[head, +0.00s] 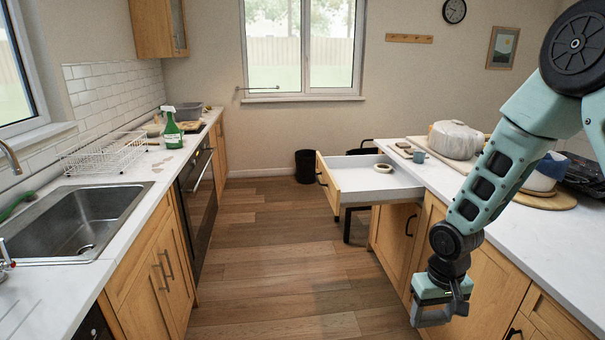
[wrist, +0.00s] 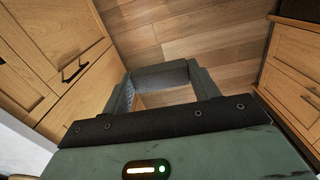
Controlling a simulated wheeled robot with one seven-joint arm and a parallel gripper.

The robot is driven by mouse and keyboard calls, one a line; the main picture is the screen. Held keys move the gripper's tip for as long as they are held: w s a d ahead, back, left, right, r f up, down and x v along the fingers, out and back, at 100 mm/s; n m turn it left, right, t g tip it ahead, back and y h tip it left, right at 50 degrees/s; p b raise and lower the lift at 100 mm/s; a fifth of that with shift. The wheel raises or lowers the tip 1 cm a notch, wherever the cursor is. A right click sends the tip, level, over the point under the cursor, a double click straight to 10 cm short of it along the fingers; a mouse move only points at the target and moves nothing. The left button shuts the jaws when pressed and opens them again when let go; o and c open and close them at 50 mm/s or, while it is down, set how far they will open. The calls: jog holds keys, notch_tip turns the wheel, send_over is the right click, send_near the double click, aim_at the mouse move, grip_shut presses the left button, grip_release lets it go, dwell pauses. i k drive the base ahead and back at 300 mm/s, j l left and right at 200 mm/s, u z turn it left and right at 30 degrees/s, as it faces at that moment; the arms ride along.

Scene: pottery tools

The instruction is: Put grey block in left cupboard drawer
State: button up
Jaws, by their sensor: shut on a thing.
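My gripper (head: 440,308) hangs low in front of the right-hand cupboards, well below the worktop. In the wrist view its two fingers (wrist: 165,84) are shut on the grey block (wrist: 160,75), which spans the gap between the fingertips. In the head view the block (head: 431,319) shows only as a grey piece at the gripper's lower end. The left cupboard drawer (head: 333,187) stands pulled open at the far end of the right-hand counter, up and to the left of my gripper. A pale ring-shaped thing (head: 383,168) shows at its back, by the counter edge.
A sink counter (head: 150,205) runs along the left. The wooden floor (head: 270,260) between is clear. A black bin (head: 306,166) stands at the back.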

aim_at(361, 184)
jog(key=i, duration=1.7)
jog(key=i+l+u, duration=0.2)
jog(key=i, duration=0.35)
jog(key=i+l+u, duration=0.25)
jog(key=i, duration=0.3)
jog(key=i+l+u, duration=0.2)
jog(key=i, duration=0.3)
jog(key=l, duration=0.1)
